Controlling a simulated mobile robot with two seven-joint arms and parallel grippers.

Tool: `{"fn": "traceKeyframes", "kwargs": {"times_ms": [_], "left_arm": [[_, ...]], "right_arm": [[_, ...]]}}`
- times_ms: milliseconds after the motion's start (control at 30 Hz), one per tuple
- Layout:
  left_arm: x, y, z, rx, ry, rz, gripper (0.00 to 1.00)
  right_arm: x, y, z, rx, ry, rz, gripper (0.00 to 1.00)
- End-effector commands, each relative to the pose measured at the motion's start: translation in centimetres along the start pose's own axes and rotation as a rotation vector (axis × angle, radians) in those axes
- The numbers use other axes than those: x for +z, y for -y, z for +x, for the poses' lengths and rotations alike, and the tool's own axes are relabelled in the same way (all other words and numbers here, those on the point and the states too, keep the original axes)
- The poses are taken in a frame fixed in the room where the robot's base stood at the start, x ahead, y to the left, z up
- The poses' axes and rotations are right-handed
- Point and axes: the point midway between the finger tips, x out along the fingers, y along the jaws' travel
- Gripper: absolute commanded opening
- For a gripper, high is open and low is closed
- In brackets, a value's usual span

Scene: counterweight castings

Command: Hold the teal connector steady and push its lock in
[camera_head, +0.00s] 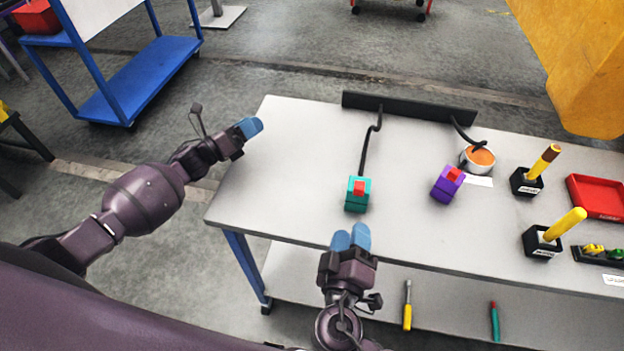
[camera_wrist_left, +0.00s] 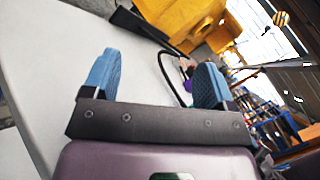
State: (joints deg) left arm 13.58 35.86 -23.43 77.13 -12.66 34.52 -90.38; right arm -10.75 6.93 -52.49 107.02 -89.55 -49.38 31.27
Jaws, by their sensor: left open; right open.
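The teal connector (camera_head: 357,195) stands on the light grey table (camera_head: 290,150), with a red lock (camera_head: 359,187) on its top. A black cable (camera_head: 367,145) runs from it to the black bar at the table's back. My right gripper (camera_head: 351,237) is open and empty, just in front of the teal connector and apart from it. My left gripper (camera_head: 250,127) is open and empty near the table's left edge, well away from the connector. Its two blue fingers also show apart in the left wrist view (camera_wrist_left: 158,82).
A purple connector (camera_head: 447,185) with a red lock stands to the right. Beyond it are an orange-topped cup (camera_head: 479,158), two black holders with yellow handles (camera_head: 541,242), and a red tray (camera_head: 598,197). The black bar (camera_head: 408,107) lines the back. The table's left part is clear.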

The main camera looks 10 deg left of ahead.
Motion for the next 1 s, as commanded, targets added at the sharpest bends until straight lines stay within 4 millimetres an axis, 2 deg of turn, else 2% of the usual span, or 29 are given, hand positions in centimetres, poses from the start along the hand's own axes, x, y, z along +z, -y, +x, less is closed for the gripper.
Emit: {"fn": "traceKeyframes", "kwargs": {"times_ms": [33,200,400,533,667,1000], "left_arm": [[-1.8,1.4,1.3,-0.072,-0.054,0.068,0.79],[-7.8,5.8,3.8,-0.328,-0.223,0.284,0.79],[-13.6,9.5,4.2,-0.599,-0.371,0.464,0.79],[-15.6,10.7,3.9,-0.709,-0.423,0.526,0.79],[-16.6,11.3,4.0,-0.752,-0.441,0.548,0.79],[-19.0,13.6,6.7,-0.755,-0.441,0.548,0.79]], "right_arm": [[0.0,0.0,0.0,0.000,0.000,0.000,0.43],[0.0,0.0,0.0,0.000,0.000,0.000,0.43],[0.0,0.0,0.0,0.000,0.000,0.000,0.43],[0.0,0.0,0.0,0.000,0.000,0.000,0.43],[0.0,0.0,0.0,0.000,0.000,0.000,0.43],[0.0,0.0,0.0,0.000,0.000,0.000,0.43]]}}
